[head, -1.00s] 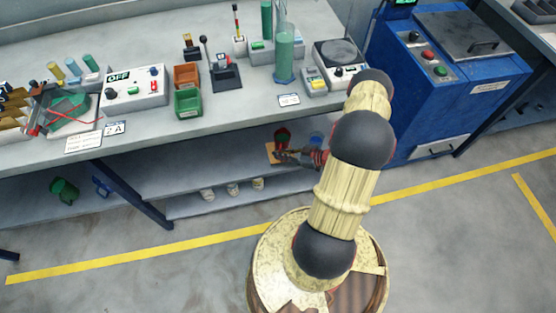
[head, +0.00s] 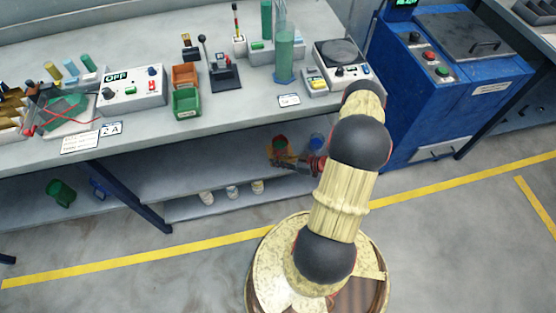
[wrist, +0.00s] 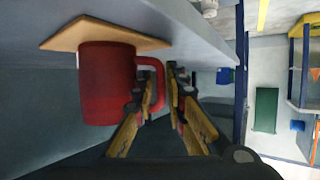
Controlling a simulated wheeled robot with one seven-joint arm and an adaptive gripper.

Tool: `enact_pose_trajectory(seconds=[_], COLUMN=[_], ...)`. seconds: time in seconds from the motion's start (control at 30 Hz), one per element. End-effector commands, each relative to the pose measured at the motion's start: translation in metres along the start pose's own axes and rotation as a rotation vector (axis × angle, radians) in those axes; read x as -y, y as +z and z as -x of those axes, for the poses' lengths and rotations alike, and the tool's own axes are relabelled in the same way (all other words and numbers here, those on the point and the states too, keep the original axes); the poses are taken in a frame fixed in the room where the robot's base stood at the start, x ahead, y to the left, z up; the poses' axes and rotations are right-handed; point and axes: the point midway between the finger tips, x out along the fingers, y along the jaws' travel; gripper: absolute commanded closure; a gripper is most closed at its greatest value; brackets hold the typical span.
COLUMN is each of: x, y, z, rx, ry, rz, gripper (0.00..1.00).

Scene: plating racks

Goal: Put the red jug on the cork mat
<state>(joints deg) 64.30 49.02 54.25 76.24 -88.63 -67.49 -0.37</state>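The red jug (wrist: 105,85) stands upright on the cork mat (wrist: 70,38), its base appearing to touch it; the wrist view is upside down.
A blue item (head: 316,140) stands to the right on the lower shelf (head: 180,180). Several pale cups (head: 232,191) stand below. A green container (head: 62,192) is at the far left. The worktop (head: 225,120) overhangs the shelf.

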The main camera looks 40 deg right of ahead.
Motion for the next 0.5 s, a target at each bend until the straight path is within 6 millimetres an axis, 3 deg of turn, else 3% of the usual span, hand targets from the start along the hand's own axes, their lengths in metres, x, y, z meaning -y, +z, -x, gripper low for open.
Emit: enact_pose_trajectory(seconds=[0.17,0.5], x=[0.0002,-0.0001], y=[0.0001,-0.0016], z=[0.0000,0.0007], rx=[0.000,0.000], ry=[0.000,0.000], rz=[0.000,0.000], gripper=[0.75,0.75])
